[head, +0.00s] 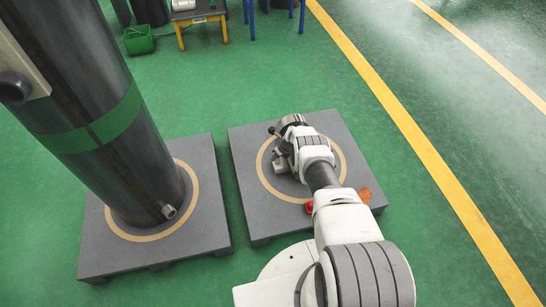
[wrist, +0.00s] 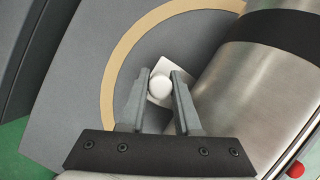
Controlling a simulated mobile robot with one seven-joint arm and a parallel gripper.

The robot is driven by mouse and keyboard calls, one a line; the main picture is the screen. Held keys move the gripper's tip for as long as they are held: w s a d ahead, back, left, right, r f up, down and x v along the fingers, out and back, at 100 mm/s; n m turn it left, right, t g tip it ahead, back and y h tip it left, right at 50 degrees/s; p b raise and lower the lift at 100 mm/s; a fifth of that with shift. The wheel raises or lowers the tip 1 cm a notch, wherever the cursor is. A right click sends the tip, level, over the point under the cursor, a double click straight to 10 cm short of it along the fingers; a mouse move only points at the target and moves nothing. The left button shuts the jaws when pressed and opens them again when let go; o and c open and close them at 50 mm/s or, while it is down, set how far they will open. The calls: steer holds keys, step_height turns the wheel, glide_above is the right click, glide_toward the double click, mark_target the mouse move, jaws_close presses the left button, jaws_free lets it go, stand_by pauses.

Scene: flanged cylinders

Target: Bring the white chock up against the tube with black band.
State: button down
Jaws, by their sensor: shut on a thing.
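The white chock (wrist: 160,87) has a round knob on a pale plate and lies low over the grey pallet in the wrist view. My gripper (wrist: 160,84) is shut on its knob, one finger on each side. The steel tube with black band (wrist: 255,80) is at the right of the wrist view, beside the right finger. A narrow strip of grey seems to show between plate and tube; whether they touch anywhere I cannot tell.
The right pallet (head: 245,190) bears a tan ring. The left pallet (head: 100,260) carries a tall dark column with a green band (head: 100,125). A small orange thing (head: 364,195) and a red one (head: 308,207) show beside my arm. Green floor lies clear to the right.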

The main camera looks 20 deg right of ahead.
steer(key=shift+d, duration=0.3)
steer(key=c, duration=1.1)
jaws_free()
steer(key=shift+d, duration=0.2)
steer(key=o, duration=0.6)
steer(key=shift+c, duration=0.2)
steer(key=shift+a, duration=0.1)
